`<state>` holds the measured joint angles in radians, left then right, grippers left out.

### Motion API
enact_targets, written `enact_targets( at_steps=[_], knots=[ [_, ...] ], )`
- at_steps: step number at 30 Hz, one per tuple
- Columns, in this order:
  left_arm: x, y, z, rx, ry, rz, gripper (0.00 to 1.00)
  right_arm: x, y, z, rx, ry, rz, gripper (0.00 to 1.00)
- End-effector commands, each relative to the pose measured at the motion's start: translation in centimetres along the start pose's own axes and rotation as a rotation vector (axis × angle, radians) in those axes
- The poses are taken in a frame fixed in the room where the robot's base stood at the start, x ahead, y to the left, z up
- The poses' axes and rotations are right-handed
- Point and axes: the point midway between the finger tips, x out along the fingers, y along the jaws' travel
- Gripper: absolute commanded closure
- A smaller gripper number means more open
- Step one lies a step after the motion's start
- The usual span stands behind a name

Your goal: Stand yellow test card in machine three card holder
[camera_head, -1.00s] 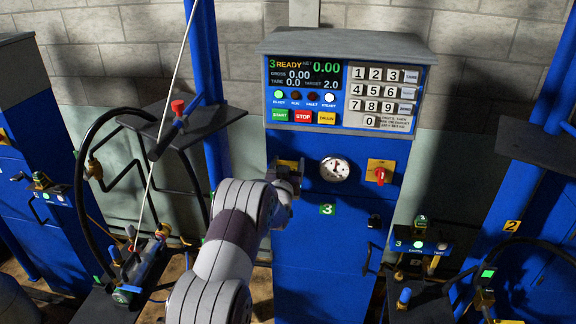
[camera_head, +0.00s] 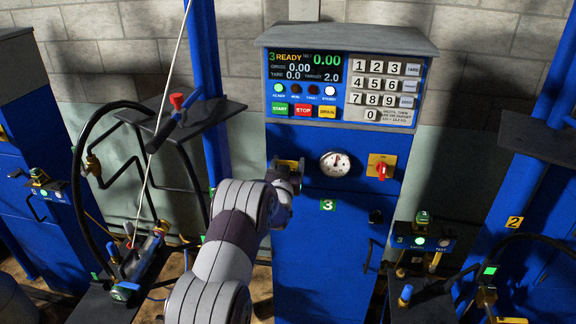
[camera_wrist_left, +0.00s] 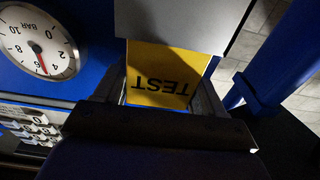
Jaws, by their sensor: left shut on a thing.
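The yellow test card (camera_wrist_left: 160,75) shows in the left wrist view, with "TEST" upside down there. My left gripper (camera_wrist_left: 162,100) is shut on it. A pale grey plate (camera_wrist_left: 180,22) overlaps the card's far end; I cannot tell whether it is the card holder or whether the card sits in it. In the head view my left gripper (camera_head: 290,172) is at the front of blue machine three (camera_head: 318,255), left of its gauge, with a little yellow (camera_head: 284,163) showing beside it. The gripper and wrist hide most of the card there. My right gripper is not in view.
The gauge (camera_head: 335,163) and a red knob on a yellow plate (camera_head: 381,168) are right of the gripper. The keypad and display panel (camera_head: 340,90) is above. Black shelves and hoses stand on both sides. A blue post (camera_wrist_left: 262,70) rises at right in the wrist view.

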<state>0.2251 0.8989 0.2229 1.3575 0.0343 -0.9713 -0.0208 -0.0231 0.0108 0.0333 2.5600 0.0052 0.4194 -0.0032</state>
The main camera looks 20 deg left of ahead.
Motion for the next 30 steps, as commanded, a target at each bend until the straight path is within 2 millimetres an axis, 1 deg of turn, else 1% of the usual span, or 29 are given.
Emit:
enact_targets(
  at_steps=[1,2,3,4,12,14,16,20,24,30],
  knots=[
    [0.0,0.0,0.0,0.000,0.000,0.000,0.64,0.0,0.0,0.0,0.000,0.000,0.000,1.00],
    [0.0,0.0,0.0,0.000,0.000,0.000,0.21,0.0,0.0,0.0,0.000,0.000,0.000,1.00],
    [0.0,0.0,0.0,0.000,0.000,0.000,0.08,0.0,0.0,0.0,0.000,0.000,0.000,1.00],
    [0.0,0.0,0.0,0.000,0.000,0.000,0.01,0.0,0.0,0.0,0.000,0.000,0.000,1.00],
    [-0.1,0.0,0.0,0.000,0.000,0.000,0.01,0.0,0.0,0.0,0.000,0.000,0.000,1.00],
    [-0.3,0.0,0.1,0.000,-0.001,0.000,0.01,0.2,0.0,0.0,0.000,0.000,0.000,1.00],
    [-1.0,0.0,0.2,0.000,-0.001,0.000,0.01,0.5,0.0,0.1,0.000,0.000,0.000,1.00],
    [-3.4,0.0,0.4,0.000,-0.001,0.000,0.01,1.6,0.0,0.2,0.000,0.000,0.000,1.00],
    [-6.6,0.0,0.4,0.000,-0.001,0.000,0.01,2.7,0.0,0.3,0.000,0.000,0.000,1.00],
    [-10.5,0.0,0.3,0.000,0.000,0.000,0.01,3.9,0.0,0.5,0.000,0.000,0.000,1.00]
  ],
)
